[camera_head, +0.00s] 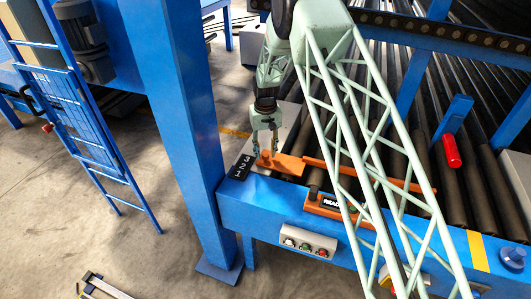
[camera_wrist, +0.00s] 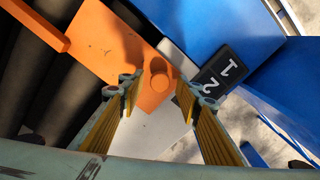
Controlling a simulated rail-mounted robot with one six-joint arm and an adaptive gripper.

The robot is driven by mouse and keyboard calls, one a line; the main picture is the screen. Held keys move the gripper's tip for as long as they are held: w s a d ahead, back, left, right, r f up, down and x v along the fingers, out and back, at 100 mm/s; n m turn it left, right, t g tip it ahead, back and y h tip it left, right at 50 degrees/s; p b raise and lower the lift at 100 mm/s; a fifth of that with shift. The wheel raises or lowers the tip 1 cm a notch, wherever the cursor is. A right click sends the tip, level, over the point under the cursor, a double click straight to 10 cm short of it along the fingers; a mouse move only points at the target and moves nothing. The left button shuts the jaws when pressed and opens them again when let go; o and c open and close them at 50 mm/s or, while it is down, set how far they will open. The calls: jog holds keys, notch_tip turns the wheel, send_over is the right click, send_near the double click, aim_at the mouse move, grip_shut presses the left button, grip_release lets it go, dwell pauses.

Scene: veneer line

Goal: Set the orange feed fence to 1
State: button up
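The orange feed fence (camera_head: 285,163) lies at the near left end of the roller bed. In the wrist view, its flat orange plate (camera_wrist: 110,45) carries a round orange knob (camera_wrist: 158,83). A black number plate (camera_head: 242,168) beside the fence reads 3, 2, 1; the wrist view shows 1 and 2 on it (camera_wrist: 220,72), with the 3 not visible. My gripper (camera_head: 265,150) points down over the fence's left end. In the wrist view my gripper (camera_wrist: 157,86) is open, its fingertips on either side of the knob with gaps. Whether the fingers reach knob height is unclear.
A blue frame rail (camera_head: 275,205) with a READY sign (camera_head: 331,203) and a button box (camera_head: 307,242) runs in front. A blue post (camera_head: 185,110) stands to the left. Dark rollers (camera_head: 449,175) and a red cylinder (camera_head: 451,150) lie right of the fence.

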grip_shut()
jog(key=shift+s+a+b, duration=0.5)
jog(key=shift+s+b, duration=0.15)
jog(key=shift+s, duration=1)
jog(key=shift+s+a+b, duration=0.5)
jog(key=shift+s+b, duration=0.15)
jog(key=shift+s, duration=1.05)
jog(key=shift+s+a+b, duration=0.5)
jog(key=shift+s+b, duration=0.15)
jog(key=shift+s, duration=1)
grip_release()
jog(key=shift+s+a, duration=0.1)
jog(key=shift+a, duration=0.05)
jog(key=shift+r, duration=0.15)
notch_tip(320, 180, up, 12)
